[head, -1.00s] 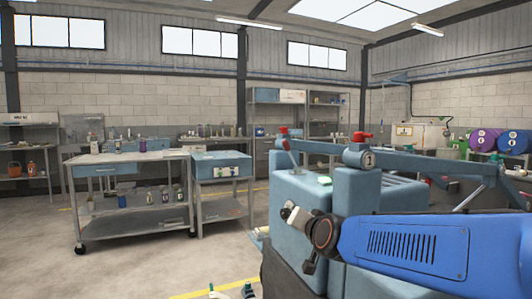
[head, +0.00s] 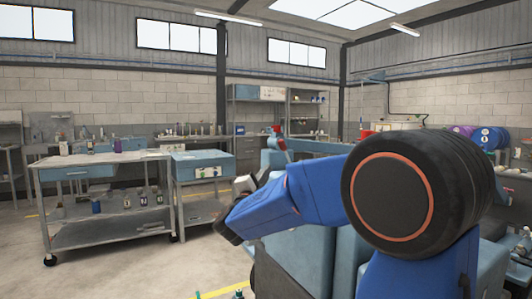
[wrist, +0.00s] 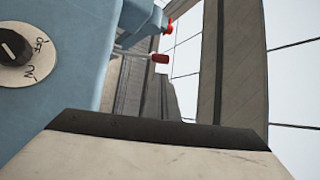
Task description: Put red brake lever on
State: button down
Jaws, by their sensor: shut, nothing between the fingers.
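A red-tipped lever (wrist: 160,58) shows in the wrist view, its thin rod pointing right from the blue machine. Another small red part (wrist: 168,26) sits just above it; I cannot tell which is the brake lever. In the head view, red parts (head: 277,131) show at the far end of the blue machine (head: 305,265). My gripper (wrist: 160,150) is shut and empty, its pale fingers filling the bottom of the wrist view, apart from the red tip. In the head view its pale end (head: 243,185) is partly hidden behind my blue arm.
A black ON/OFF dial (wrist: 14,46) is on the blue housing at the left of the wrist view. A grey wheeled cart (head: 105,160) and a blue-drawered bench (head: 203,166) stand to the left. Open floor lies between them and the machine.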

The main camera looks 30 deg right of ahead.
aim_at(281, 147)
jog(key=shift+w+a+m+g+h, duration=0.1)
jog(key=shift+w+m+g+h, duration=0.15)
jog(key=shift+m+g+h, duration=0.2)
jog(key=x, duration=1.4)
jog(key=shift+r, duration=0.1)
jog(key=shift+r, duration=0.15)
